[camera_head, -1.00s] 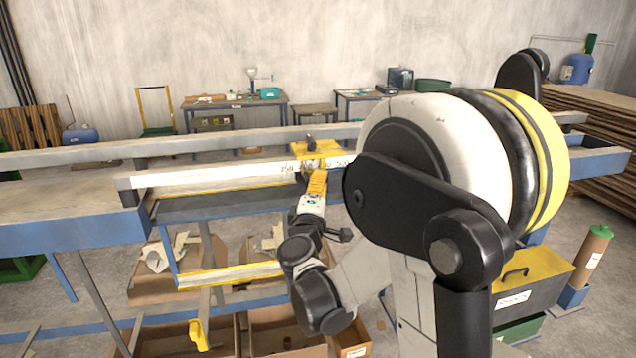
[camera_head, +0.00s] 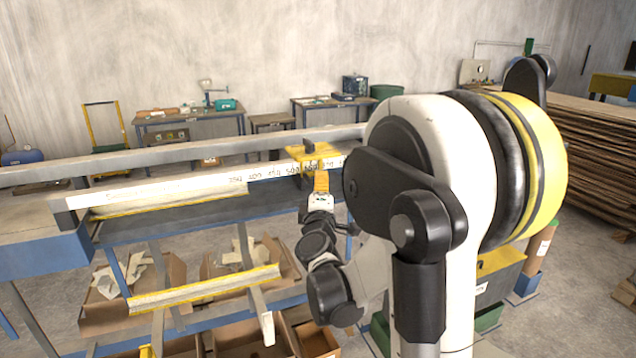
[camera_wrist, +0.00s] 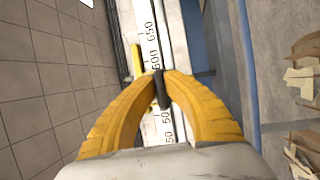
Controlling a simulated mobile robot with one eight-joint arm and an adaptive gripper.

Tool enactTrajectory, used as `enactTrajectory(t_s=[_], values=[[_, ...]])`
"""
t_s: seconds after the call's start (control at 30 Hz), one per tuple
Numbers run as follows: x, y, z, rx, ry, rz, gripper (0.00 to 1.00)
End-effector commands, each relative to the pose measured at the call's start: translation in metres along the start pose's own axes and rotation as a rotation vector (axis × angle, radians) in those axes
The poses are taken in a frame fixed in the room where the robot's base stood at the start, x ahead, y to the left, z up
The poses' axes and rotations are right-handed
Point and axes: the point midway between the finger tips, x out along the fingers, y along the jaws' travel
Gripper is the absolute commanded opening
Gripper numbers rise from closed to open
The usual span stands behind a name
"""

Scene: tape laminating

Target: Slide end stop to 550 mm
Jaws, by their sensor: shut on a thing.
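The yellow end stop (camera_head: 308,152) sits on the white numbered scale rail (camera_head: 150,190), near the rail's right part in the head view. My gripper (camera_head: 321,178) reaches it from the front. In the wrist view, my gripper's yellow fingers (camera_wrist: 162,78) are closed on the end stop's dark handle (camera_wrist: 163,98). A yellow part of the end stop (camera_wrist: 137,62) shows beside the left finger. The scale (camera_wrist: 151,40) reads 650 and 600 beyond the fingertips. The marks around the stop are partly covered by the fingers, so its exact reading cannot be told.
A grey beam (camera_head: 180,152) runs behind the rail. A yellow-edged bar (camera_head: 205,288) and open cardboard boxes (camera_head: 130,290) lie below. Workbenches (camera_head: 190,125) stand at the wall. The rail left of the stop looks clear.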

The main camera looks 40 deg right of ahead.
Motion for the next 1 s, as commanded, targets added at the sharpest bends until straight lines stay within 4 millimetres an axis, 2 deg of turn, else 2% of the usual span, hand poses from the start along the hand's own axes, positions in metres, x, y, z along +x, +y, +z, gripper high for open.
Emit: enactTrajectory(t_s=[0.03, 0.1, 0.13, 0.43, 0.57, 1.0], values=[[0.0, 0.0, 0.0, -0.001, 0.0, 0.0, 0.0], [0.0, 0.0, 0.0, 0.0, 0.0, 0.0, 0.26], [0.0, 0.0, 0.0, 0.0, 0.0, 0.0, 0.34], [-0.001, 0.0, -0.001, 0.0, 0.0, 0.0, 0.34], [-0.01, 0.0, -0.001, 0.001, 0.001, 0.0, 0.34], [-0.1, 0.0, -0.001, 0.001, 0.002, 0.0, 0.34]])
